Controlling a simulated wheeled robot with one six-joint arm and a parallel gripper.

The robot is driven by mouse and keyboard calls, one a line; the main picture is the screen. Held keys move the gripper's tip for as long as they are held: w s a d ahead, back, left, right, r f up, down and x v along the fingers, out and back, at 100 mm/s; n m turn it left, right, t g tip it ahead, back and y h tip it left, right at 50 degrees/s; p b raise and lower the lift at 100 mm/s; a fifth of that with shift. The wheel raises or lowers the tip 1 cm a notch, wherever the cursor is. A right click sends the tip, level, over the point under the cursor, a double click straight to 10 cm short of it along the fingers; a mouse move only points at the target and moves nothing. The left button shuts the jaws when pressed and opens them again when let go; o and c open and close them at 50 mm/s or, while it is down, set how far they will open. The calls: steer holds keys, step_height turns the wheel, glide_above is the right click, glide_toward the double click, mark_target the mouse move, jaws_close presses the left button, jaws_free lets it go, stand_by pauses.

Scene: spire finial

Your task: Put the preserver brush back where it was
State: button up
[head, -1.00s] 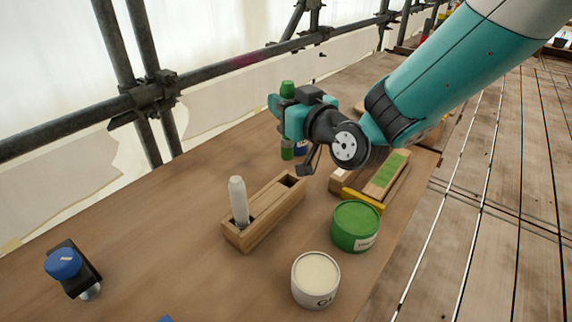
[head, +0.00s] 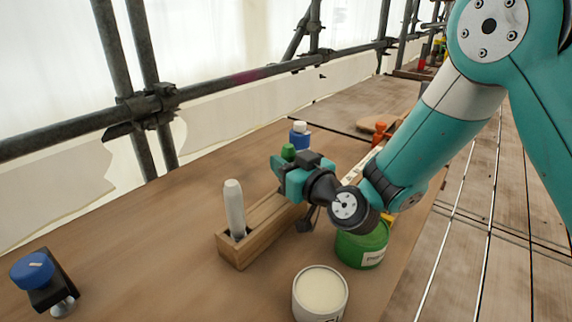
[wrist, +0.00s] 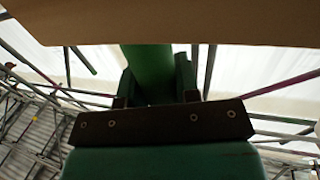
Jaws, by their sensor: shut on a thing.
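The preserver brush shows as a green handle top (head: 288,152) just above my gripper (head: 286,174) in the head view. My gripper is shut on it; in the wrist view the green handle (wrist: 148,68) stands between the two jaws (wrist: 155,92). The wooden brush rack (head: 258,238) stands on the table, with a white-handled brush (head: 234,206) upright in its near slot. My gripper is over the far end of the rack and hides the far slot. The brush's lower part is hidden, so I cannot tell whether it is in the slot.
A green tin (head: 362,250) stands right of the rack, partly behind my wrist. An open white tin (head: 320,292) is nearer. A blue-knobbed clamp (head: 36,274) is at the left; the table between is clear.

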steer(key=shift+f, duration=0.1)
steer(key=o, duration=1)
steer(key=shift+s+d, duration=0.1)
steer(key=shift+b+v, duration=3.6)
